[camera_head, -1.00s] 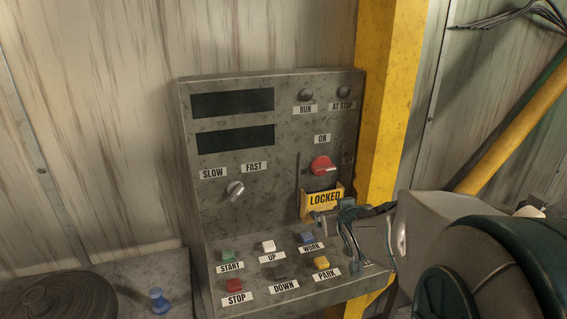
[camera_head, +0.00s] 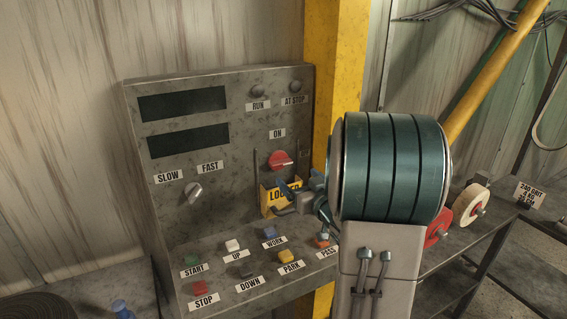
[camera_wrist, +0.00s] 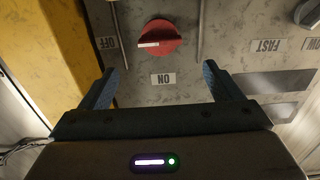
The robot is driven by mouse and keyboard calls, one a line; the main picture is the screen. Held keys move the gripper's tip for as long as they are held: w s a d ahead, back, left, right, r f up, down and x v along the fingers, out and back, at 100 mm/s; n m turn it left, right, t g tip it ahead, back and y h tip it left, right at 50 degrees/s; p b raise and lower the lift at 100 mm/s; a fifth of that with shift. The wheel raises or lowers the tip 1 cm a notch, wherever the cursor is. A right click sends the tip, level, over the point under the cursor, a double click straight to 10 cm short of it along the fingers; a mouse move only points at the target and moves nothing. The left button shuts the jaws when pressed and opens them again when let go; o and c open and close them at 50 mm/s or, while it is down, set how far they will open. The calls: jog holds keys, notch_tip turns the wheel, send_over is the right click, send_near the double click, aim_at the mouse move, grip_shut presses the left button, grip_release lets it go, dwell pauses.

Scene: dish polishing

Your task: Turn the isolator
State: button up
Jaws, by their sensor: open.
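The isolator is a red rotary knob (camera_head: 281,159) on the upright face of the grey control panel (camera_head: 240,75), below the ON label (camera_head: 277,133).
Thin upright rods (camera_head: 254,165) flank the knob. Push buttons, including a blue one (camera_head: 269,232), line the sloping shelf below. A yellow post (camera_head: 338,60) stands right of the panel. A bench with sanding wheels (camera_head: 470,205) is farther right.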

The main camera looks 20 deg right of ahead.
aim_at(283, 164)
jog(key=w+p, duration=0.1)
jog(key=w, duration=0.4)
jog(key=w+p, duration=0.1)
jog(key=w, duration=0.3)
jog(key=shift+w+a, duration=0.2)
jog(key=shift+w, duration=0.15)
jog(key=c, duration=1)
